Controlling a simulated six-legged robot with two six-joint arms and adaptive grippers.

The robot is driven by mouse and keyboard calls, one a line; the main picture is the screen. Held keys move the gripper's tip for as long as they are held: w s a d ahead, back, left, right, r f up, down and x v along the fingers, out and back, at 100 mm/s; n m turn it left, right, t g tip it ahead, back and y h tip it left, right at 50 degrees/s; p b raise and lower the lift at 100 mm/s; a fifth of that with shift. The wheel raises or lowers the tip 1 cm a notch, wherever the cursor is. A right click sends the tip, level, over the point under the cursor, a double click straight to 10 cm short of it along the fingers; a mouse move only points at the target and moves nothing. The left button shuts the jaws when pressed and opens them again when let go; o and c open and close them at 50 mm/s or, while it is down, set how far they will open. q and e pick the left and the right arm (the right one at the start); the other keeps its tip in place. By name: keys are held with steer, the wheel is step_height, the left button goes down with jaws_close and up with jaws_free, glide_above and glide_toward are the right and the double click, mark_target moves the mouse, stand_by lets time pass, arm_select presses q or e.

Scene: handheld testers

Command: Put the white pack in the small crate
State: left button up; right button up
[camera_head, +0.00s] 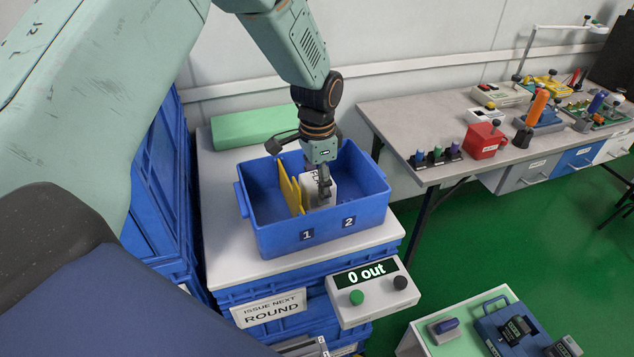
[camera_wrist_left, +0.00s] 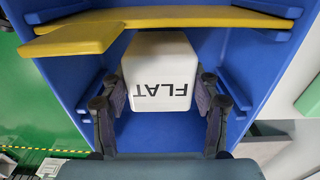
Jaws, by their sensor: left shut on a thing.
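The white pack (camera_head: 312,190) is inside the small blue crate (camera_head: 285,240), to the right of its yellow divider (camera_head: 289,187), in the compartment marked 2. My left gripper (camera_head: 322,186) reaches down into the crate and is shut on the pack. In the left wrist view the pack (camera_wrist_left: 160,72) shows the word FLAT between the two fingers of the gripper (camera_wrist_left: 161,100). I cannot tell whether the pack touches the crate floor. My right gripper is not in view.
The crate stands on a pale top (camera_head: 222,225) over stacked blue crates. A green block (camera_head: 248,127) lies behind it. A box reading "0 out" (camera_head: 372,290) with two buttons is in front. A grey bench (camera_head: 440,125) with several testers is at the right.

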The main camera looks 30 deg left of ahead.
arm_select(q)
steer(key=shift+w+a+f, duration=0.1)
steer(key=shift+w+a, duration=0.05)
steer(key=shift+w, duration=0.05)
steer(key=o, duration=0.9)
steer(key=shift+f, duration=0.1)
steer(key=shift+o, duration=2.1)
steer(key=shift+s+d+r, duration=0.2)
steer(key=shift+r, duration=0.1)
steer(key=shift+w+a+f, duration=0.15)
steer(key=shift+w+a, duration=0.05)
step_height(320, 180, up, 12)
steer(key=p, duration=0.2)
